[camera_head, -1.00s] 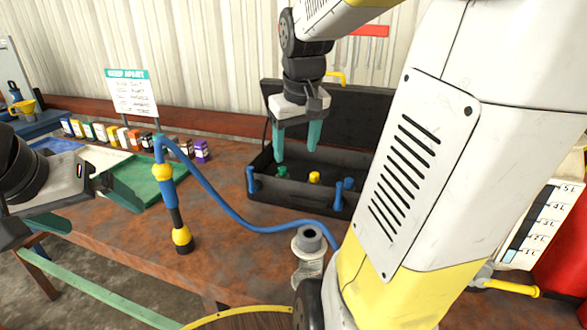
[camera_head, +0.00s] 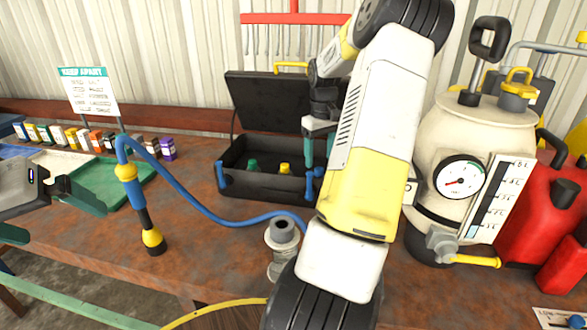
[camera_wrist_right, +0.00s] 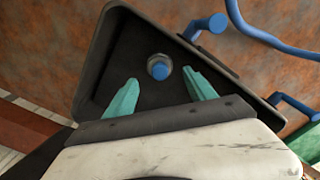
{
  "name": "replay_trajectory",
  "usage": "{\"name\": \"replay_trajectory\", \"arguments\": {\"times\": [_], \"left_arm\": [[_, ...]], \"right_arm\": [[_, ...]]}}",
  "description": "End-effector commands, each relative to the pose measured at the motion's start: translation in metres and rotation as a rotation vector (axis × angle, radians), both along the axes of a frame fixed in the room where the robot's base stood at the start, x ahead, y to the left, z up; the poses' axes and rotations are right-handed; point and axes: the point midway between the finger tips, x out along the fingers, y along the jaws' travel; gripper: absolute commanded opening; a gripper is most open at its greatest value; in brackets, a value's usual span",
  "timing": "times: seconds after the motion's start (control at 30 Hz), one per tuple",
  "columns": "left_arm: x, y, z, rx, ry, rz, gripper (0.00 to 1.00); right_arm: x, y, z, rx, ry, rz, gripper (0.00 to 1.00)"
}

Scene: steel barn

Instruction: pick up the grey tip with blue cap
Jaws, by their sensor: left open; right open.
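The grey tip with blue cap (camera_wrist_right: 158,68) stands in the black case (camera_wrist_right: 105,62) in the right wrist view, blue end facing the camera. In the head view it cannot be made out; my right arm covers that part of the case (camera_head: 250,190). My right gripper (camera_wrist_right: 160,80) is open, its two teal fingers pointing toward the tip from either side with nothing held. In the head view my right gripper (camera_head: 320,148) is over the case's right end, partly hidden by the arm. My left gripper (camera_head: 50,212) is open and empty at the far left.
Green (camera_head: 252,165) and yellow (camera_head: 285,169) caps sit in the case, left of my right gripper. A cream tank (camera_head: 470,135) and red can (camera_head: 540,215) stand right of my arm. The case lid (camera_head: 270,100) stands open behind.

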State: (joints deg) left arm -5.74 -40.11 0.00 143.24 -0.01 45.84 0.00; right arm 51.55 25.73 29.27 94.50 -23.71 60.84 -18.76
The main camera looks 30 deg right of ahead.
Motion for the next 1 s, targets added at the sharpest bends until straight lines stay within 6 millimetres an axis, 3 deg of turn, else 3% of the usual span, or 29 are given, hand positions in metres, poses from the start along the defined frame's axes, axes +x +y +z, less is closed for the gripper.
{"name": "replay_trajectory", "arguments": {"times": [0.4, 0.67, 0.9, 1.0], "left_arm": [[0.000, 0.000, 0.000, 0.000, 0.000, 0.000, 1.00], [0.000, 0.000, 0.000, 0.000, 0.000, 0.000, 1.00], [0.000, 0.000, 0.000, 0.000, 0.000, 0.000, 1.00], [0.000, 0.000, 0.000, 0.000, 0.000, 0.000, 1.00]], "right_arm": [[0.000, -0.001, -0.051, 0.002, 0.000, 0.000, 0.64], [0.001, -0.001, -0.055, 0.000, -0.001, -0.001, 0.62], [0.001, -0.001, -0.054, 0.000, -0.001, -0.001, 0.15], [0.001, -0.001, -0.054, 0.000, -0.001, -0.001, 0.00]]}}
